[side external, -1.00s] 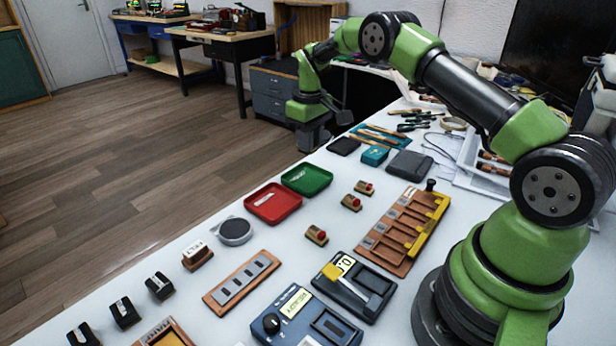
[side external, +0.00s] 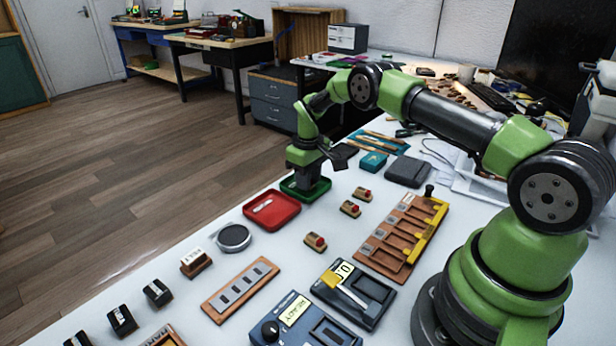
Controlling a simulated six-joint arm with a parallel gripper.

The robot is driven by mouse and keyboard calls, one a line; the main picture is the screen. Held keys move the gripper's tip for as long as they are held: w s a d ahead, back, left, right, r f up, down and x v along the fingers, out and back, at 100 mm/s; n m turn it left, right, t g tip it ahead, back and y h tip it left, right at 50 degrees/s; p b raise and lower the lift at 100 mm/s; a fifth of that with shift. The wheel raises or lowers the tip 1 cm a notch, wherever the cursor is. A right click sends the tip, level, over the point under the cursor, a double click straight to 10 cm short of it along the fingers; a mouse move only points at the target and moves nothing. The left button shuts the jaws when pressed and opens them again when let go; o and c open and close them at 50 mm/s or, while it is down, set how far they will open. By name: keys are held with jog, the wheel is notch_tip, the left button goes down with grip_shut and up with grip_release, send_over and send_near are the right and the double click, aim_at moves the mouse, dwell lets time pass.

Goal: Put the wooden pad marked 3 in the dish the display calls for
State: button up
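My gripper (side external: 310,180) points down at the green dish (side external: 291,191), with its lower end at or just above the dish. Its fingertips and anything between them are hidden or too small to make out. The red dish (side external: 272,211) lies in front of it with a pale mark inside. The blue box's display (side external: 296,309) appears to read READY.
A dark scale-like device (side external: 354,293) with a yellow arm shows a display starting with 0. A wooden rack (side external: 402,237) with a yellow bar stands right of the blocks. A round grey disc (side external: 233,237) and a KELT block (side external: 195,262) lie left.

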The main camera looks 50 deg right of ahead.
jog(key=o, duration=0.3)
jog(key=s+a+r+t, duration=0.1)
jog(key=a+r, duration=0.1)
jog(key=r, duration=0.9)
jog(key=s+a+r, duration=0.1)
jog(key=a+r, duration=0.1)
jog(key=r, duration=0.8)
jog(key=s+a+r+m+t, duration=0.25)
jog(key=s+a+r, duration=0.25)
jog(key=s+r, duration=0.3)
jog(key=s+a+t+y, duration=0.1)
jog(key=s+a+t, duration=0.1)
jog(key=s, duration=0.6)
jog(key=s+a+r+m+t+y, duration=0.1)
jog(key=s+a, duration=0.3)
jog(key=s, duration=0.5)
jog(key=shift+s+a+t, duration=0.2)
jog(key=shift+a+t, duration=0.15)
jog(key=shift+a, duration=0.05)
